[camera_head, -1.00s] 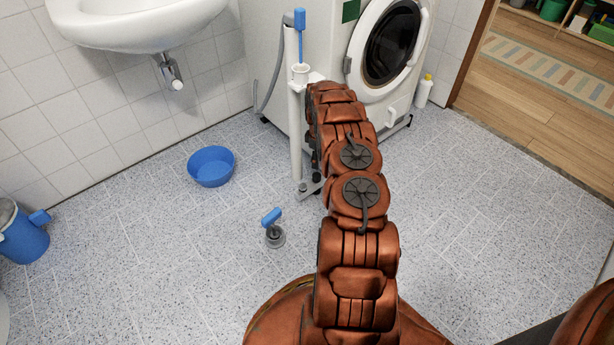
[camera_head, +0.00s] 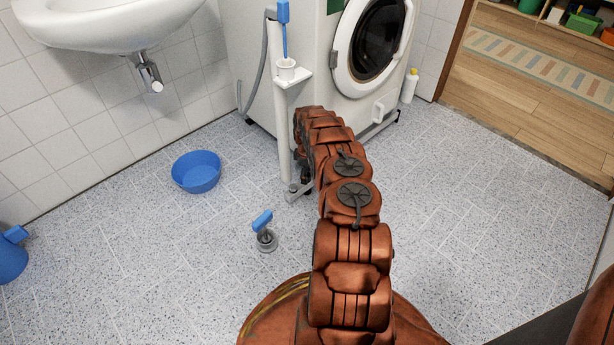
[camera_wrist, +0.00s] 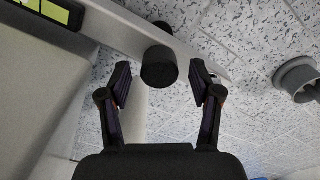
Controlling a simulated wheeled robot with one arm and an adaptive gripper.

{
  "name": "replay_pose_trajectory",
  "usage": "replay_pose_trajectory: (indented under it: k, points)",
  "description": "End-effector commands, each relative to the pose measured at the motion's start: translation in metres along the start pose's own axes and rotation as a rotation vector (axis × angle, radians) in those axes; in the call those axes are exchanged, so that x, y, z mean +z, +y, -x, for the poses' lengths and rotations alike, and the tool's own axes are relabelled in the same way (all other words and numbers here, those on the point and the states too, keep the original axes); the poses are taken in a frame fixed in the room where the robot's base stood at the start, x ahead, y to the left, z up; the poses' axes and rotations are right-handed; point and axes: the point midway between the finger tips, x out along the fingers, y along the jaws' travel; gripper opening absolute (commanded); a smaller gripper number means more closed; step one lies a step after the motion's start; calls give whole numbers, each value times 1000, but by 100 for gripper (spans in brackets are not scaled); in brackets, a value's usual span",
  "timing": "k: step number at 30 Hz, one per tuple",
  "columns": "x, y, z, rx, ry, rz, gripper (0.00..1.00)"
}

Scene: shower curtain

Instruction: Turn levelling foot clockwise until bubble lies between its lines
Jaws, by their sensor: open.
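In the wrist view a dark, round, knob-like foot (camera_wrist: 159,67) hangs under a pale grey bar. My gripper (camera_wrist: 161,76) is open, with one finger on each side of the foot. Gaps show between the foot and both fingertips. A yellow-green vial with dark lines (camera_wrist: 25,8) shows at the top left corner of the wrist view, partly cut off; its bubble cannot be made out.
A white post (camera_head: 282,130) with a blue-handled brush (camera_head: 284,30) stands left of my arm. A blue bowl (camera_head: 196,172) and a grey floor fitting with a blue handle (camera_head: 265,236) are on the floor. A white bottle (camera_head: 409,88) stands right of the machine. Floor at right is clear.

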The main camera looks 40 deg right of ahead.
Motion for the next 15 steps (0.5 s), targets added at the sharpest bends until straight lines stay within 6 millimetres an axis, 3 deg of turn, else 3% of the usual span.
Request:
replay_pose_trajectory:
  k: [8, 15]
  points:
    - [1, 0, -3, 0, 0, -1, 64]
    - [1, 0, -3, 0, 0, -2, 41]
